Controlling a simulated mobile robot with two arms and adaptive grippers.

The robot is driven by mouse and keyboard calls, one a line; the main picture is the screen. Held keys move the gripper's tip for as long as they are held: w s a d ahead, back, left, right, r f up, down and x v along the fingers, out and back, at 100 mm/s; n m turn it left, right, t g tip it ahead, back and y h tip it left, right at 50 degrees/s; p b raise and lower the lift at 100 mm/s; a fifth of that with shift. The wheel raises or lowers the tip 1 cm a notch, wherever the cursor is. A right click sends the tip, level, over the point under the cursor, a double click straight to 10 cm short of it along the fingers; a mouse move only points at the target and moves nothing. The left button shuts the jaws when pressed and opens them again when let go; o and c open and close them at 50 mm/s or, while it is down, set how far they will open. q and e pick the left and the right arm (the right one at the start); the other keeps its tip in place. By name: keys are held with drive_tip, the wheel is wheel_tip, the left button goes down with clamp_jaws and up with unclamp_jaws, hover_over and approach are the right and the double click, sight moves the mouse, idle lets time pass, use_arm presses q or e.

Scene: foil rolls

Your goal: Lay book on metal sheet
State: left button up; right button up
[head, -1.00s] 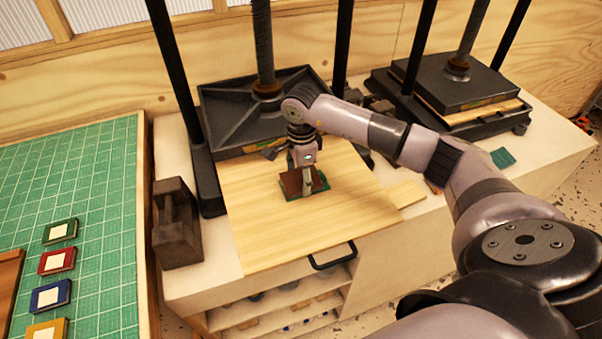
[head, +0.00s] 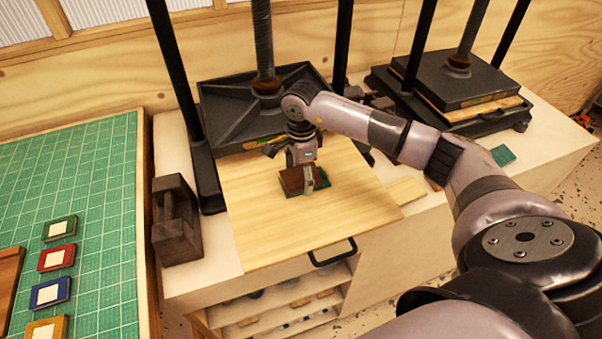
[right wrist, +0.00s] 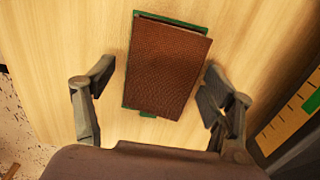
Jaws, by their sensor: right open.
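A brown, leather-textured book (right wrist: 168,70) lies flat on the pale wooden board; it also shows in the head view (head: 291,181). Green edges show under it at the top and lower left in the right wrist view; I cannot tell whether these are its cover or a separate sheet. I cannot make out a bare metal sheet for certain. My right gripper (right wrist: 158,69) is open, with one finger on each side of the book and visible gaps between; in the head view (head: 303,178) it hangs over the book and partly hides it. My left gripper is not in view.
The wooden board (head: 260,225) with a black handle (head: 332,254) sticks out from a black press (head: 225,110). A dark weight (head: 178,225) stands to its left. A second press (head: 450,85) is at the right. A green mat (head: 100,180) with several coloured squares is at the left.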

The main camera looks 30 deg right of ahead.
sight(301, 177)
wheel_tip(301, 177, up, 12)
drive_tip(key=b, duration=0.3)
drive_tip(key=shift+r, duration=0.15)
